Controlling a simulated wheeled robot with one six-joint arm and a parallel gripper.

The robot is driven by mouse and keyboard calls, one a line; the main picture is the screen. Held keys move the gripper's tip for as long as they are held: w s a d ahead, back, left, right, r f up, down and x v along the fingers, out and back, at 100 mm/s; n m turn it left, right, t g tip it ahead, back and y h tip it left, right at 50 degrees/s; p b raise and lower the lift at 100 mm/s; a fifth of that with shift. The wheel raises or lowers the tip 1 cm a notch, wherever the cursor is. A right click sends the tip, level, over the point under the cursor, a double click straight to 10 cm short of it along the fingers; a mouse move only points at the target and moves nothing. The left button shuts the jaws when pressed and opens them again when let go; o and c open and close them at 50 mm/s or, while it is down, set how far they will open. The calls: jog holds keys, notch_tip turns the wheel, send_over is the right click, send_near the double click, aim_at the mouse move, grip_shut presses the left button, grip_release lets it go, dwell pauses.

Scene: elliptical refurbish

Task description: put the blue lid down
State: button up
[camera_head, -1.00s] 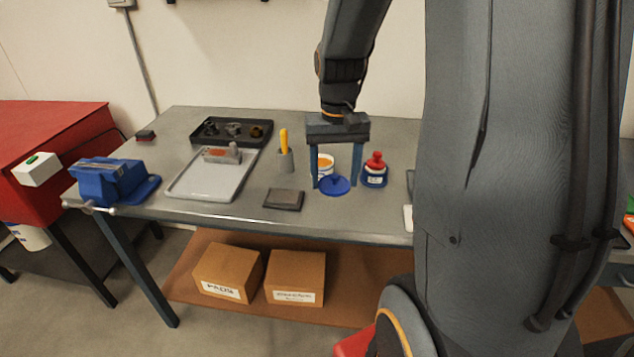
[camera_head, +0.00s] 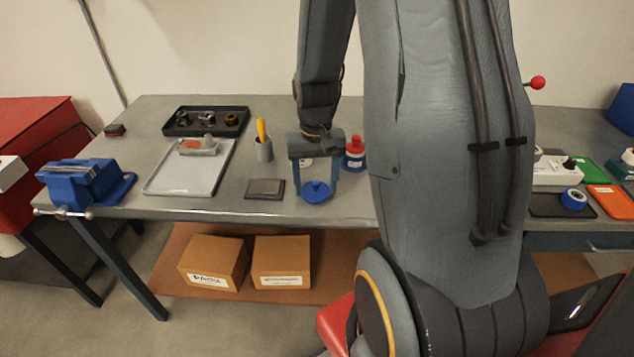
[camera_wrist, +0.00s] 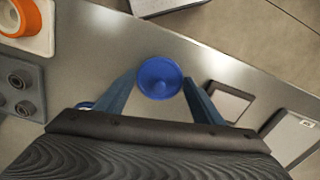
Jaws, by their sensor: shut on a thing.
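The blue lid (camera_head: 316,191) is round with a small raised centre. My gripper (camera_head: 316,193) is shut on it, one blue finger on each side. In the wrist view the lid (camera_wrist: 160,78) sits between the fingertips of my gripper (camera_wrist: 160,82), near the bench's front edge. I cannot tell whether the lid touches the bench top or hangs just above it. A white container (camera_head: 308,163) stands behind my gripper, mostly hidden by it.
On the grey bench (camera_head: 225,206), a dark flat pad (camera_head: 265,188) lies left of the lid. A cup with a yellow-handled tool (camera_head: 263,148) stands behind the pad. A red-capped bottle (camera_head: 355,155) stands behind right. A grey tray (camera_head: 190,178) and blue vise (camera_head: 85,183) are further left.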

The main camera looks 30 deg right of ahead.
aim_at(316, 183)
jog(key=shift+f, duration=0.3)
jog(key=shift+f, duration=0.1)
jog(key=o, duration=1)
jog(key=shift+o, duration=0.2)
notch_tip(316, 183, up, 12)
jog(key=b, duration=0.3)
jog(key=s+a+f+n, duration=0.2)
jog(key=s+a, duration=0.1)
jog(key=a, duration=0.3)
jog(key=s+a+f+n+t, duration=0.1)
jog(key=s+a+f+n, duration=0.1)
jog(key=s+a, duration=0.2)
jog(key=a, duration=0.2)
jog(key=shift+s+a+f+n, duration=0.25)
jog(key=shift+a+f+n, duration=0.05)
jog(key=shift+a+f, duration=0.1)
